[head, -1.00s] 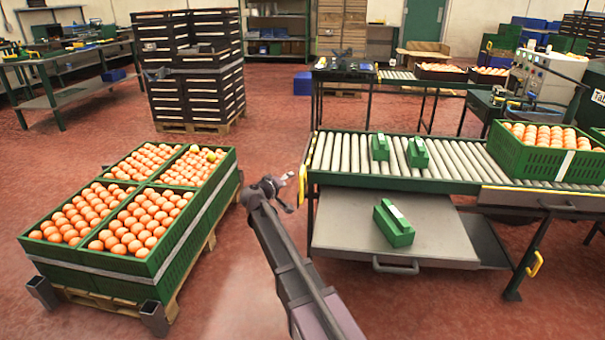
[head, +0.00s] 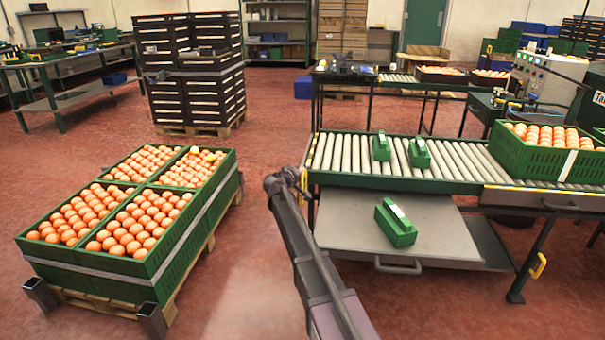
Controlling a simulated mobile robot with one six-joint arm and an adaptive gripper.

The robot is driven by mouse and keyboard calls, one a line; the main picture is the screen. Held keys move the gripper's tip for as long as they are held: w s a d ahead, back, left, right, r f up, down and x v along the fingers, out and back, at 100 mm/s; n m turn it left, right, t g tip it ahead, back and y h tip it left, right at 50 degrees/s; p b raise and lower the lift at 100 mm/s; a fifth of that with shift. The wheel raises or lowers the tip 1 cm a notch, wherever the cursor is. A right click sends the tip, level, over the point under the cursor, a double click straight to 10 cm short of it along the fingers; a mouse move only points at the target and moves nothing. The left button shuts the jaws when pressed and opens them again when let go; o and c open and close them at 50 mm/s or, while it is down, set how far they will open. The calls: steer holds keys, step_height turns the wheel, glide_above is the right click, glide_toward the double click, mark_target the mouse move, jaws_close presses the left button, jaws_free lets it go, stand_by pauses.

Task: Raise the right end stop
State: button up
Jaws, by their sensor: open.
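The roller conveyor (head: 345,178) has a green frame, and yellow pieces show at its left end. One yellow piece (head: 304,180) is at the near corner, just right of my gripper. Another yellow piece (head: 310,149) is farther back on the same end. I cannot tell for sure which is the right end stop, or whether it is up or down. My gripper (head: 284,178) is open and seems empty, beside the near left corner of the conveyor. Its fingertips are small and partly hidden, and I cannot tell whether it touches the yellow piece.
Two green blocks (head: 418,153) stand on the rollers, and another green block (head: 397,223) lies on the grey shelf below. Red floor (head: 230,250) is clear between.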

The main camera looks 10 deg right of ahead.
jaws_close()
steer(key=shift+r, duration=0.15)
step_height(320, 180, up, 7)
steer(key=p, duration=0.7)
steer(key=shift+w, duration=0.2)
stand_by(0.3)
jaws_free()
steer(key=shift+d+r, duration=0.1)
steer(key=shift+r, duration=0.05)
